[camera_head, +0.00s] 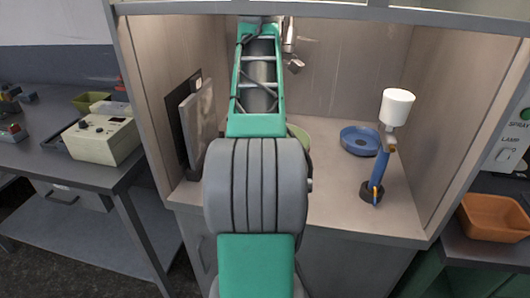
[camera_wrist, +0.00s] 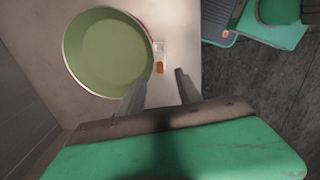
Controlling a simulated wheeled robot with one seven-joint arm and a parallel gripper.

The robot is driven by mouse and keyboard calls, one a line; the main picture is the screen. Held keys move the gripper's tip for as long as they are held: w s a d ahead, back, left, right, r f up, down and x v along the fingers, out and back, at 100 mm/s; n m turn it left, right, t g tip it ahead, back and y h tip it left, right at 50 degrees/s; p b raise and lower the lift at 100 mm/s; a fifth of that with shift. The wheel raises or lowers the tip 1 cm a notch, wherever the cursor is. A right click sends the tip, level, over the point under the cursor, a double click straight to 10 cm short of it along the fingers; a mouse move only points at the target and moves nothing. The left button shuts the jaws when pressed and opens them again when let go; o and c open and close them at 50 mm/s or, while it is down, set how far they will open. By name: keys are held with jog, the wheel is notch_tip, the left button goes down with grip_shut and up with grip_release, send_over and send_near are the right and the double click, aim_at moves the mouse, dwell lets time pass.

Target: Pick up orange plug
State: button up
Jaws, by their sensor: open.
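In the wrist view a small orange plug (camera_wrist: 159,67) lies on the pale cabinet floor, beside the rim of a round green pan (camera_wrist: 108,52). A small white piece (camera_wrist: 160,49) sits right above the plug in the picture. My gripper (camera_wrist: 160,90) is open, with a finger to either side of the plug's line. The plug is a little beyond the fingertips, and nothing is between the fingers. In the head view my arm hides the plug and the gripper, and only the edge of the green pan (camera_head: 301,137) shows.
In the head view a blue bowl (camera_head: 360,141) stands at the back right of the cabinet floor. A spray gun with a white cup (camera_head: 397,108) stands on the right. Flat panels (camera_head: 196,125) lean at the left wall. Cabinet walls enclose both sides.

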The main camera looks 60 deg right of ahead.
notch_tip(320, 180, down, 8)
jog(key=shift+w+r+b, duration=0.15)
jog(key=shift+r+b, duration=0.1)
jog(key=shift+b, duration=0.6)
jog(key=shift+c, duration=0.5)
grip_shut()
